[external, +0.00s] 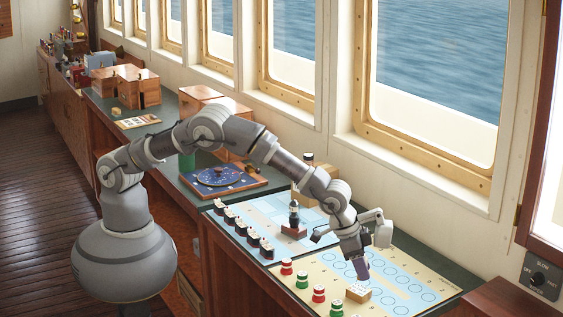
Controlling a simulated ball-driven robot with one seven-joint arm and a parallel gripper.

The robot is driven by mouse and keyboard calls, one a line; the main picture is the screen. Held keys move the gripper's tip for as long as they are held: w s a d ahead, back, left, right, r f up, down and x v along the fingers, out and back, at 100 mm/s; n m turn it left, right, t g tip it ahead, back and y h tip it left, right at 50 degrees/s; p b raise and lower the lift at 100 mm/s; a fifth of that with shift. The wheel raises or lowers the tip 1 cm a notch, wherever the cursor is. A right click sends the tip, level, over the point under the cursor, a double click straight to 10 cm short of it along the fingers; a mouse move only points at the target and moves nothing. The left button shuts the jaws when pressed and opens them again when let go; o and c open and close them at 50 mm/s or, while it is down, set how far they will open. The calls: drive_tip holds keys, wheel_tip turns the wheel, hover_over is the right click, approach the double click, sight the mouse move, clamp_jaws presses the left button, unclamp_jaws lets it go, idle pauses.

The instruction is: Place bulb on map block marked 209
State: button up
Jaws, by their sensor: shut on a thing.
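My gripper (361,271) points down over the cream chart board (408,262) at the near right of the counter. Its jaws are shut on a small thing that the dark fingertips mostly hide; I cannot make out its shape. Just below the fingertips is a pale wooden block (358,294) with small dark marks on top, too small to read. I cannot tell whether the held thing touches this block. An upright dark piece with a clear top (294,213) stands on a reddish-brown base (293,232) on the blue chart, left of my gripper.
Several red and green pegs (318,293) line the cream board's left edge. Several dark, white-topped pieces (240,228) line the blue chart. A blue dial board (216,181) and wooden boxes (125,85) stand farther back. Windows rise behind the counter; a speed knob (537,278) is at right.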

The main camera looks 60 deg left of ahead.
drive_tip(key=shift+f+b, duration=0.35)
drive_tip(key=shift+f, duration=1.25)
drive_tip(key=shift+f, duration=0.1)
drive_tip(key=o, duration=1)
